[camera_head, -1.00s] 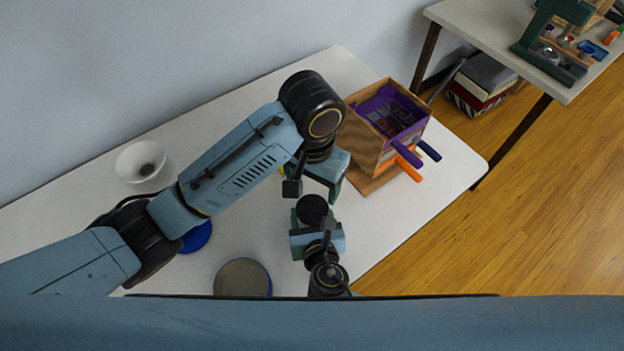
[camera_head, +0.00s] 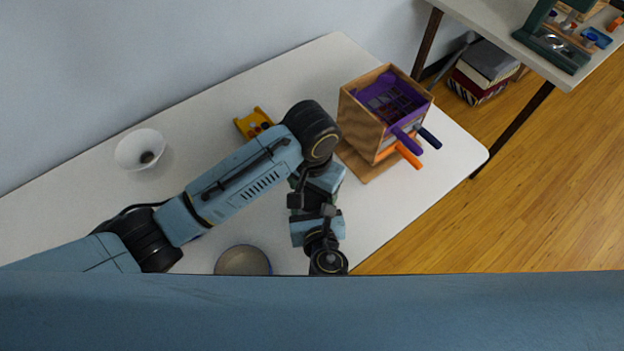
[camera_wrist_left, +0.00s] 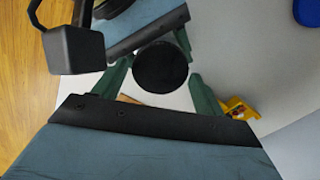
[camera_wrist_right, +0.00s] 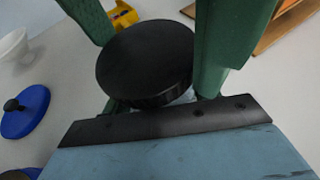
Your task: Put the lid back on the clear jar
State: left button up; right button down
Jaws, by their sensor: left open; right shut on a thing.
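A round black lid (camera_wrist_right: 148,62) lies flat between the green fingers of my right gripper (camera_wrist_right: 155,40). It also shows in the left wrist view (camera_wrist_left: 160,67). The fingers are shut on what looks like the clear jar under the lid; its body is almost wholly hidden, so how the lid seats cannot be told. My left gripper (camera_wrist_left: 155,62) is open, with its green fingers on either side of the lid; contact cannot be told. In the head view my left gripper (camera_head: 316,190) is just above my right gripper (camera_head: 318,222) and covers the lid.
A wooden box with purple, orange and dark handles (camera_head: 365,120) stands right. A yellow object (camera_head: 254,124) and a white bowl (camera_head: 140,150) lie behind my left arm. A round container (camera_head: 243,261) is at the near edge. A blue knobbed lid (camera_wrist_right: 25,112) lies left.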

pick_arm(q)
jog(key=shift+f, duration=0.1)
jog(key=c, duration=0.8)
jog(key=o, duration=1.1)
jog(key=shift+c, duration=0.2)
jog(key=shift+r, duration=2.3)
jog(key=o, duration=0.4)
